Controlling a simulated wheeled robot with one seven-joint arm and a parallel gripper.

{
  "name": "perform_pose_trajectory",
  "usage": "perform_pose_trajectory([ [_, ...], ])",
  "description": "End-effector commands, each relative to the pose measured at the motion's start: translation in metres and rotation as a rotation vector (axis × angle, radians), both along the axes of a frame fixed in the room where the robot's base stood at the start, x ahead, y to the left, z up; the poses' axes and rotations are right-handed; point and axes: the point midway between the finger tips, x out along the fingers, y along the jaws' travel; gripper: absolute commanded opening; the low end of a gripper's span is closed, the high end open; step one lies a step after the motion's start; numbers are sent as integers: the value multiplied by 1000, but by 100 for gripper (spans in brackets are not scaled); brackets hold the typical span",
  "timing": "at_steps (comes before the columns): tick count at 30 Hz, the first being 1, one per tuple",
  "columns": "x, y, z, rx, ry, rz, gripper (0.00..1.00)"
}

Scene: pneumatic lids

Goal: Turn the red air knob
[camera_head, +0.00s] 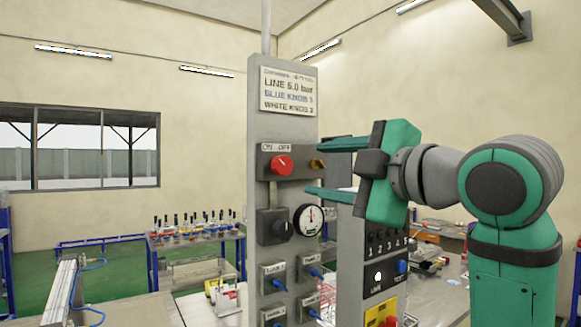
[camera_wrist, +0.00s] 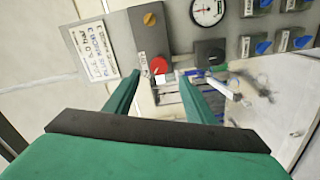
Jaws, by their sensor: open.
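The red air knob (camera_head: 281,164) is a round red dial under an "ON OFF" label on a dark plate of the upright grey panel (camera_head: 254,110). In the wrist view the red knob (camera_wrist: 158,66) shows between the two fingertips. My gripper (camera_head: 312,167) is open, with its long green fingers one above the other and pointing left at the panel. Its tips stop to the right of the red knob in the head view, and I see no contact. In the wrist view my gripper (camera_wrist: 159,74) is empty.
An orange knob (camera_head: 317,163) sits beside the red one. A dark knob (camera_head: 272,227) and a pressure gauge (camera_head: 309,220) are below, with blue-handled valves (camera_head: 273,277) lower down. A sign (camera_head: 289,91) tops the panel. A grey control box (camera_head: 376,278) stands close under my gripper.

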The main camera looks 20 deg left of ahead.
Motion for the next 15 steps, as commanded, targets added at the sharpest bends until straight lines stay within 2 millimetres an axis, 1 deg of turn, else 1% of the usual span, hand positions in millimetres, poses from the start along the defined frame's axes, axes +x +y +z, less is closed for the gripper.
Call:
perform_pose_trajectory([
  [2,-3,4,4,-12,-7,4,50],
  [5,1,10,4,-16,-8,6,50],
  [8,9,21,4,-15,-7,7,50],
  [15,35,55,4,-14,-7,6,50],
])
